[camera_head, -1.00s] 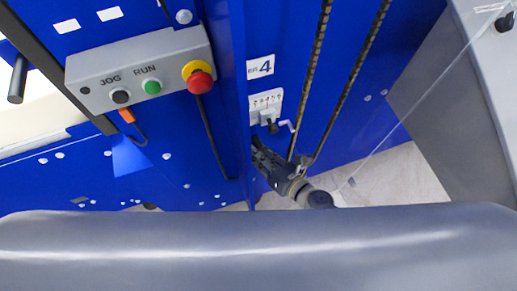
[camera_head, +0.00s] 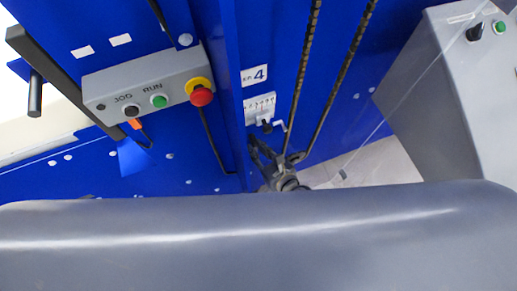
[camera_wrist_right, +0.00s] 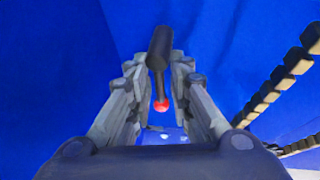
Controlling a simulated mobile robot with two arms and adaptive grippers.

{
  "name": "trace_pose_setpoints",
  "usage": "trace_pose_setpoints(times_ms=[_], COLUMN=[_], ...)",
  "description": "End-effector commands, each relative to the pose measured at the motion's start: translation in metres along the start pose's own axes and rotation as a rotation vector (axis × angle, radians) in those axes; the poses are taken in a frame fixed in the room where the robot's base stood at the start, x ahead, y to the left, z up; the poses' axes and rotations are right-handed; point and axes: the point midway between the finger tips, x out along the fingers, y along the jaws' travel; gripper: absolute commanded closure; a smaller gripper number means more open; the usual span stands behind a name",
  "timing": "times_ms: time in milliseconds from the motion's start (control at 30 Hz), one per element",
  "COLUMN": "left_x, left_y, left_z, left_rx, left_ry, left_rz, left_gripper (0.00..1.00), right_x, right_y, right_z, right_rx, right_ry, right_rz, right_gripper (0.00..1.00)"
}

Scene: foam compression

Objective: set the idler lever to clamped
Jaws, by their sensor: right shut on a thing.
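The idler lever (camera_wrist_right: 159,48) shows in the right wrist view as a dark cylindrical grip with a red ball beyond it. It stands between the fingers of my right gripper (camera_wrist_right: 157,72), which is shut on it. In the head view my right gripper (camera_head: 263,155) reaches up against the blue machine, just below a white scale plate (camera_head: 260,107) with a small dark knob. The lever cannot be made out there. My left gripper is not in view.
A grey control box (camera_head: 150,92) with black, green and red buttons is at the left. Two dark chains (camera_head: 335,78) run beside my right gripper. A clear panel edge and a grey cabinet (camera_head: 455,90) stand at the right. A blue upright bears a "4" label (camera_head: 255,75).

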Motion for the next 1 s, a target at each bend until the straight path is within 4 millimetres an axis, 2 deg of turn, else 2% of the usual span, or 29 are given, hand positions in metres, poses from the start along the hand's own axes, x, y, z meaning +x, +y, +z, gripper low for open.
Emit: trace_pose_setpoints(times_ms=[267, 300, 333, 733, 867, 1000], left_x=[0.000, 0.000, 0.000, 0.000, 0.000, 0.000], left_y=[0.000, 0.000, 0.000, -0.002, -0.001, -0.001], left_z=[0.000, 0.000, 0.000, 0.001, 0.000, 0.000], left_rx=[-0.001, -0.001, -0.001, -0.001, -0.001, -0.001], left_ry=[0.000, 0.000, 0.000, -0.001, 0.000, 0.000], left_rz=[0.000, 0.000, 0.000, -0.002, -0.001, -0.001], left_gripper=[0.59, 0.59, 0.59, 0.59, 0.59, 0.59], right_x=[0.001, 0.001, 0.001, -0.004, -0.020, -0.049], right_y=[0.001, 0.001, 0.001, 0.000, 0.000, 0.001], right_z=[0.003, 0.003, 0.003, 0.000, -0.001, -0.001], right_rx=[-0.004, -0.004, -0.003, -0.002, 0.000, -0.002], right_ry=[-0.005, -0.005, -0.005, -0.001, 0.000, 0.001], right_rz=[0.002, 0.003, 0.003, 0.001, 0.001, 0.003], right_gripper=[1.00, 0.74, 0.71, 0.71, 0.71, 0.71])
